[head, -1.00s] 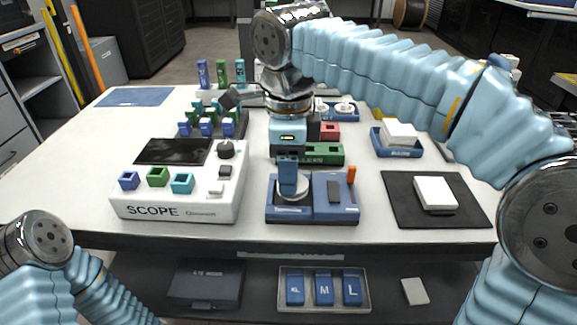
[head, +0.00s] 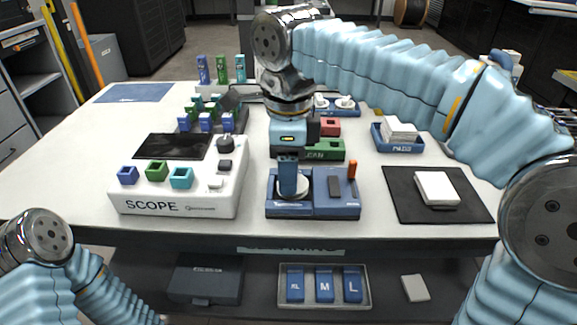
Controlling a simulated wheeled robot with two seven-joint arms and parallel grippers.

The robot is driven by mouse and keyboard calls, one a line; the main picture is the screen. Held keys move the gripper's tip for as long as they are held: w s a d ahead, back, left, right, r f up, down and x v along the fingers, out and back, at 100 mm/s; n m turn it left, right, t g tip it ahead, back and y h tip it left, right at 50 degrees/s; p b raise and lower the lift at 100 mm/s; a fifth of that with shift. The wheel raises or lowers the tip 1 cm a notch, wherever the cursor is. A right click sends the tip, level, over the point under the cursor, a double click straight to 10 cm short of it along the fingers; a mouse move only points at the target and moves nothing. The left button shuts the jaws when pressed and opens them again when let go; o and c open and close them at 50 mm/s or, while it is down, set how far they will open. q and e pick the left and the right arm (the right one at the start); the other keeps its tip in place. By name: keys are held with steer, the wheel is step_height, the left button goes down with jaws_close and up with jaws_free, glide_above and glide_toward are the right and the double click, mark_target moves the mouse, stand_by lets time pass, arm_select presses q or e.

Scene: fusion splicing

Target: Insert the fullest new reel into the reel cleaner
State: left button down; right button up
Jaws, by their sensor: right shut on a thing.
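The blue reel cleaner (head: 334,206) stands at the table's front middle, with a dark pad and an orange peg on its right half. A white round reel (head: 296,190) is at its left half. My right gripper (head: 288,188) points straight down there, shut on the white reel. The gripper covers part of the reel, so I cannot tell whether it is fully seated. Two small white reels (head: 344,103) are in a blue tray (head: 343,113) at the back; my right arm partly hides this area. My left gripper is out of view; only part of that arm shows.
The white scope box (head: 190,190) stands left of the cleaner. A green block (head: 325,151) and a red block (head: 330,127) are behind it. A black mat (head: 470,207) with a white pad is to the right.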

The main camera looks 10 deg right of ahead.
steer(key=shift+f, duration=0.35)
steer(key=o, duration=1)
steer(key=shift+r, duration=0.1)
step_height(320, 180, up, 2)
steer(key=shift+r+p, duration=0.2)
steer(key=shift+p, duration=0.95)
steer(key=shift+r+p, duration=0.4)
steer(key=shift+r, duration=1.3)
